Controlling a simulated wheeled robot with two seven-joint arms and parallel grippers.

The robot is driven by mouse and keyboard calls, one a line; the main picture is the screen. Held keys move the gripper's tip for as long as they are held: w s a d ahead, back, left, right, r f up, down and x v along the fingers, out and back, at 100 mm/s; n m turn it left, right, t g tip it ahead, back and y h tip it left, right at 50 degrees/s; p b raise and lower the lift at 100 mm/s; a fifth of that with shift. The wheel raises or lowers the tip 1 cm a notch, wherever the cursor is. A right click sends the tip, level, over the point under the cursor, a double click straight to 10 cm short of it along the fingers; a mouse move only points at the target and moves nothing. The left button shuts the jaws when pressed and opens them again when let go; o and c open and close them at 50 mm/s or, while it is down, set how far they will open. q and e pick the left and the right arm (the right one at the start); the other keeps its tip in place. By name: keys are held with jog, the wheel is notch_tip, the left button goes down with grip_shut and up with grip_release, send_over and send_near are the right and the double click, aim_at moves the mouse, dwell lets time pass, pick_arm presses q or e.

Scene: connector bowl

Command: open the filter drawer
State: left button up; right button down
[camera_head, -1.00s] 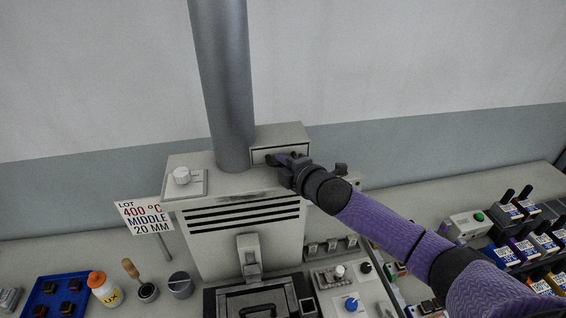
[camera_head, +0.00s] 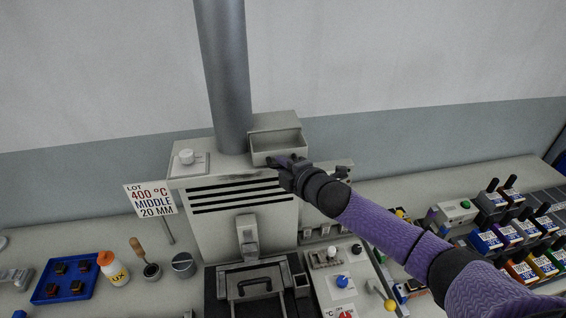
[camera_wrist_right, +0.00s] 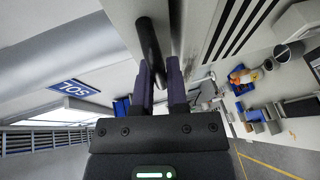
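The filter drawer (camera_head: 277,157) is a pale grey box at the top right of the machine (camera_head: 240,225), beside the round grey pipe. It stands pulled out, and its hollow inside shows from above. My right gripper (camera_head: 276,162) is at the drawer's front. In the right wrist view, a dark bar handle (camera_wrist_right: 149,42) runs in between my right gripper's two fingers (camera_wrist_right: 161,85), which are close on either side of it. The far end of the grip is partly hidden. My left gripper is in neither view.
A grey pipe (camera_head: 226,80) rises just left of the drawer. A lot sign (camera_head: 151,199), blue tray (camera_head: 65,279) and bottle (camera_head: 112,268) stand left; several coloured boxes (camera_head: 487,241) stand right.

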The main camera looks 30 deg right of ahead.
jog(key=shift+f, duration=0.1)
jog(key=shift+w, duration=0.2)
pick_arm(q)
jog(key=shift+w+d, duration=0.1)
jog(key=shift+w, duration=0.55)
pick_arm(e)
jog(key=c, duration=0.9)
grip_release()
jog(key=shift+d, duration=0.1)
pick_arm(q)
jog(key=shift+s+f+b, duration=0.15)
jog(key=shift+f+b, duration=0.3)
jog(key=shift+b, duration=0.05)
pick_arm(e)
jog(key=v, duration=0.9)
jog(key=shift+s+d, duration=0.1)
jog(key=shift+s, duration=0.3)
